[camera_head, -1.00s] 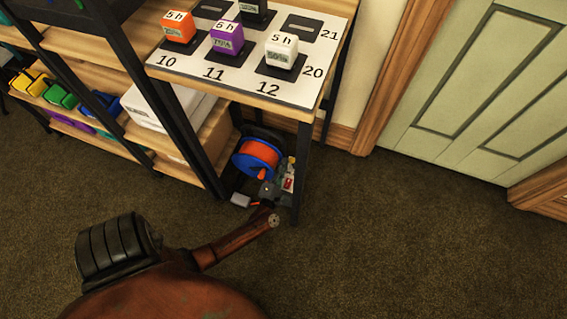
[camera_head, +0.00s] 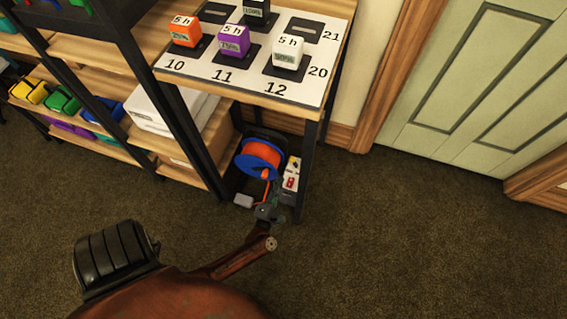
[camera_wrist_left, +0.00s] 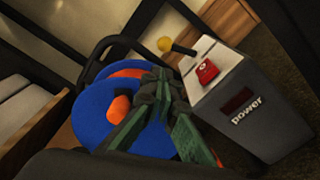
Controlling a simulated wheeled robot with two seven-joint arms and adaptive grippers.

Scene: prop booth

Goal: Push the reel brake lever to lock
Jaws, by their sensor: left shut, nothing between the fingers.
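The cable reel (camera_head: 258,158), with blue flanges and an orange drum, stands on the floor under the shelf's right end. It also shows in the left wrist view (camera_wrist_left: 90,112). A grey box marked "power" (camera_wrist_left: 250,110) stands beside it, with a red switch (camera_wrist_left: 206,71) on it. A dark lever with a yellow knob (camera_wrist_left: 165,44) sticks out at the box's far top edge. My left gripper (camera_head: 267,208) is low, in front of the reel. In the wrist view its greenish fingers (camera_wrist_left: 158,82) are together and empty, overlapping the reel and apart from the knob. My right gripper is out of view.
A black shelf post (camera_head: 307,170) stands right beside the box. A small grey block (camera_head: 243,200) lies in front of the reel. Numbered timers stand on the shelf top (camera_head: 215,80). Open carpet (camera_head: 400,240) lies to the right, before a green door.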

